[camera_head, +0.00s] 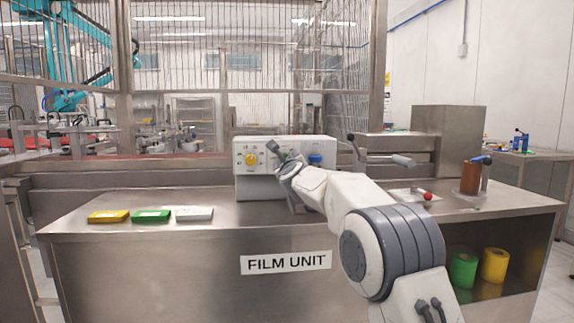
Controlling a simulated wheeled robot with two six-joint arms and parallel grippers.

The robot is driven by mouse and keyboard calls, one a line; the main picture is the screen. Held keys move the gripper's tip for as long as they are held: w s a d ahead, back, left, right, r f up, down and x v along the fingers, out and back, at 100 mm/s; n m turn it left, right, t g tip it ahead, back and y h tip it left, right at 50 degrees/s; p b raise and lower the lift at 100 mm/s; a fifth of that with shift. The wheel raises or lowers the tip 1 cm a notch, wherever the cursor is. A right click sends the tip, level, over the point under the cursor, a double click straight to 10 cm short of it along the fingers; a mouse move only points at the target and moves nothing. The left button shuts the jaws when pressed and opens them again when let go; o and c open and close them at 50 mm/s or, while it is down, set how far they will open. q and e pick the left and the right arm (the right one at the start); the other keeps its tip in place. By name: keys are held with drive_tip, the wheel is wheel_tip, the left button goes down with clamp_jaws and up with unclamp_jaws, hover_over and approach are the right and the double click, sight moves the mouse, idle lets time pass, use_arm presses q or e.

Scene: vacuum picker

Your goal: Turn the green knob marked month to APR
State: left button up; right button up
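A white control box (242,183) stands at the back of the steel bench. A yellow knob (251,160) is on its left face and a blue knob (315,159) on its right. Between them a small patch of green (284,157) shows, apparently the green knob, mostly hidden by my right gripper. My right gripper (284,158) is at the front of the box, over that spot. Its fingers are too small and covered to tell whether they are shut on the knob. The month marks and the knob's setting cannot be read. My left gripper is out of view.
Yellow (108,216), green (151,216) and white (195,214) flat packs lie on the bench at left. A red-tipped lever (428,196) and a brown cylinder (470,178) are at right. Green and yellow rolls sit on the shelf below. The bench front centre is clear.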

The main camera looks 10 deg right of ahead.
drive_tip(key=s+b, duration=0.4)
drive_tip(key=s, duration=0.6)
drive_tip(key=shift+s, duration=0.2)
